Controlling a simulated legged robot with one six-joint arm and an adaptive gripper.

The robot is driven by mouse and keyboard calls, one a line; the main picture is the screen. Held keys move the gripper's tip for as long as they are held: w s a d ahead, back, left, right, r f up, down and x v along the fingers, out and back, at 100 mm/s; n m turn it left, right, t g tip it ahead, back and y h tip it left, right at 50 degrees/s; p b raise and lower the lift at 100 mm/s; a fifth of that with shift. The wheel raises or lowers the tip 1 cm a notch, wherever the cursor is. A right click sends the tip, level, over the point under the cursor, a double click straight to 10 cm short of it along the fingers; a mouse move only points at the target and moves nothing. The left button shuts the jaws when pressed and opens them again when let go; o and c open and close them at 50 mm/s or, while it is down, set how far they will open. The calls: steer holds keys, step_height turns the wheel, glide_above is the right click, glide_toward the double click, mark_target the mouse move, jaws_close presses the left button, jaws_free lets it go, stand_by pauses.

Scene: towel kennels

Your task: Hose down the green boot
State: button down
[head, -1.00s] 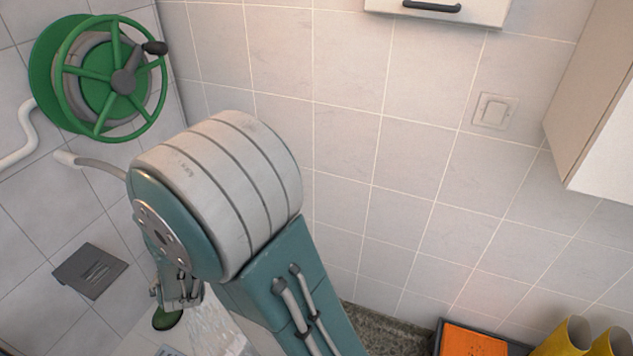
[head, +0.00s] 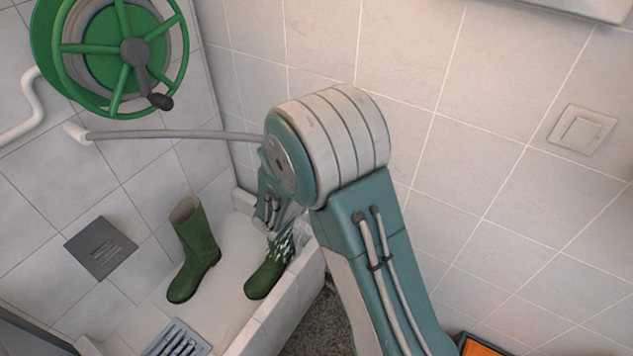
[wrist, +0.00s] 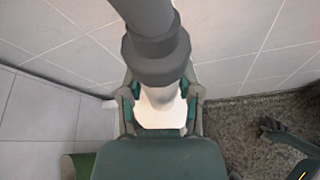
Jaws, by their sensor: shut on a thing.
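Two green boots stand in the white wash basin (head: 222,291) in the head view. The left boot (head: 196,250) is upright and apart from my gripper. The right boot (head: 266,277) is below my gripper (head: 270,222), its upper part partly hidden by white water spray (head: 284,244). In the wrist view my gripper (wrist: 163,98) is shut on the dark grey hose nozzle (wrist: 155,52). The grey hose (head: 175,135) runs from the wall to behind my arm. A green edge at the bottom left of the wrist view (wrist: 82,165) is probably a boot.
A green hose reel (head: 110,55) hangs on the left wall. A floor drain grate (head: 178,341) is in the basin, and a grey plate (head: 100,248) is on the wall. The basin's raised rim (head: 285,312) runs beside the right boot. An orange thing (head: 484,347) lies at the bottom.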

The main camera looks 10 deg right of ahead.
steer(key=shift+d+f, duration=0.5)
steer(key=shift+d, duration=0.15)
steer(key=shift+a+f, duration=0.45)
steer(key=shift+f, duration=0.45)
steer(key=shift+w+d, duration=0.35)
steer(key=shift+d, duration=0.2)
steer(key=shift+s+a+r, duration=0.1)
steer(key=shift+a+r, duration=0.05)
steer(key=shift+r, duration=0.85)
steer(key=shift+s+a+r, duration=0.1)
steer(key=shift+r, duration=0.9)
steer(key=shift+s+a+r, duration=0.1)
steer(key=shift+a+r, duration=0.05)
steer(key=shift+r, duration=0.85)
steer(key=shift+a, duration=0.1)
